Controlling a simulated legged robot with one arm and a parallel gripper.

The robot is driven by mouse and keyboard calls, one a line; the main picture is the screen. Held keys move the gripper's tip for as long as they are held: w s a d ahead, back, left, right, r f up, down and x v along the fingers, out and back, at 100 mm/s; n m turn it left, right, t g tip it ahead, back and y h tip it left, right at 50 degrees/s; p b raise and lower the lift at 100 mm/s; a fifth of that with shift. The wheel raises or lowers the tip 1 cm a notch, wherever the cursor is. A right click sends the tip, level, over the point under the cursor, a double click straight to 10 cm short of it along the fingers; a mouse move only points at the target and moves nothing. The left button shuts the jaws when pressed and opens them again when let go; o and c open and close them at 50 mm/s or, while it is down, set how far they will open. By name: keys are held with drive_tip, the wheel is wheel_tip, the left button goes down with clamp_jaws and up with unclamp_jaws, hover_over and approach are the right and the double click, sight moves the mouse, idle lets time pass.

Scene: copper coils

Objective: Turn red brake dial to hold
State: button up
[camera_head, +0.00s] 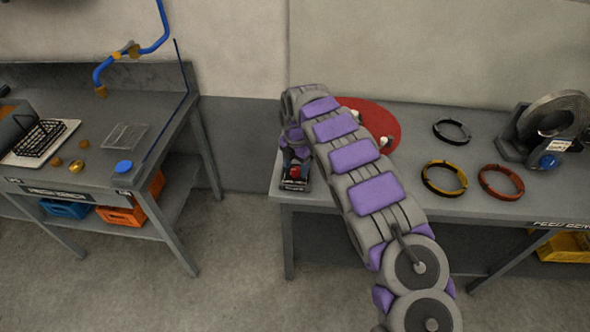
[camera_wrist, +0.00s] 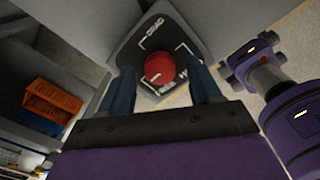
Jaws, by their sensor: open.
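The red brake dial (camera_wrist: 159,69) sits on a dark plate (camera_wrist: 153,40) with white markings. Lettering that looks like "DRAG" shows on the plate above the dial, and other lettering is partly covered. In the head view the dial (camera_head: 294,172) is small, at the left front corner of the right bench. My gripper (camera_wrist: 163,93) is open. Its two blue-grey fingers stand to the left and right of the dial in the wrist view, with the dial showing between their tips. I cannot tell whether they touch it. In the head view my arm hides the gripper's fingers.
The right bench (camera_head: 500,208) holds a red disc (camera_head: 385,118), black, yellow and red rings, and a grey machine (camera_head: 548,125) with a blue knob. A left bench (camera_head: 165,130) stands across a floor gap (camera_head: 235,230). Orange and blue crates sit on its lower shelf.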

drive_tip(key=shift+d+f, duration=0.1)
drive_tip(key=shift+f, duration=0.45)
drive_tip(key=shift+a, duration=0.2)
drive_tip(key=shift+a, duration=0.1)
drive_tip(key=shift+c, duration=0.5)
drive_tip(key=c, duration=0.9)
drive_tip(key=shift+c, duration=0.2)
